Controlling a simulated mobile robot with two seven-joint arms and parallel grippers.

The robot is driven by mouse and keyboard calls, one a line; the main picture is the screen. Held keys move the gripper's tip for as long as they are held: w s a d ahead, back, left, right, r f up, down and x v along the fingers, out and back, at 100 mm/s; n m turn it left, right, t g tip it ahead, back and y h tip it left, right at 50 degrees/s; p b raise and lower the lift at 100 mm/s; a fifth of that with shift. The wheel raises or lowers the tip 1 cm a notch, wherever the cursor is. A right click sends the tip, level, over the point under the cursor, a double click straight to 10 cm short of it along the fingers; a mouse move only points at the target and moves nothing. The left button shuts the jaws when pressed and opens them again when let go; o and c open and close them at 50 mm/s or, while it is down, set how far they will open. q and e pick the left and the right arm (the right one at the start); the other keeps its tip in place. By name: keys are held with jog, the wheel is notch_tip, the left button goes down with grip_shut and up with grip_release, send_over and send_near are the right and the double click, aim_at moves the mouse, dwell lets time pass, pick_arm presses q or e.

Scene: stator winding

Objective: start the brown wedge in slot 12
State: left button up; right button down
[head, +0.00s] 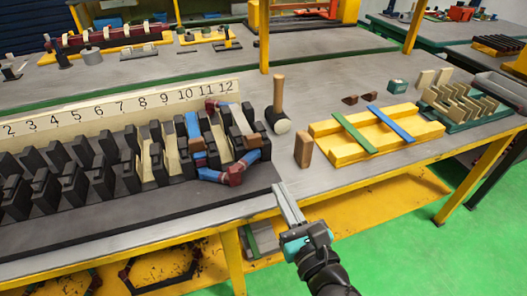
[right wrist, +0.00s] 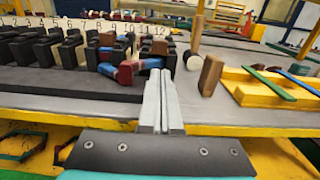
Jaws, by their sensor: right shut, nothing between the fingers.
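A brown wooden block (head: 303,148), which may be the brown wedge, stands upright on the table right of the stator; it also shows in the right wrist view (right wrist: 211,75). Two small dark brown pieces (head: 360,98) lie farther back. The stator model (head: 100,170) has black teeth below a number strip; the 12 (head: 226,86) is at its right end. Blue and red-brown coils (head: 215,175) lie around the slots near 10 to 12, partly hiding them. My right gripper (head: 281,188) is shut and empty at the table's front edge, in front of the block; its fingers (right wrist: 161,75) point toward the stator's right end.
A mallet (head: 278,115) stands between stator and block. A yellow tray (head: 340,153) with a green and a blue strip is to the right. A green rack (head: 455,120) with beige plates stands behind it. Bare tabletop (head: 345,180) lies in front of the tray.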

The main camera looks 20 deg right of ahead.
aim_at(256, 142)
jog(key=w, duration=0.9)
jog(key=w+p, duration=0.1)
jog(key=w, duration=0.3)
jog(key=shift+w+a, duration=0.25)
jog(key=shift+w, duration=0.8)
jog(key=shift+r, duration=0.1)
jog(key=shift+d, duration=0.1)
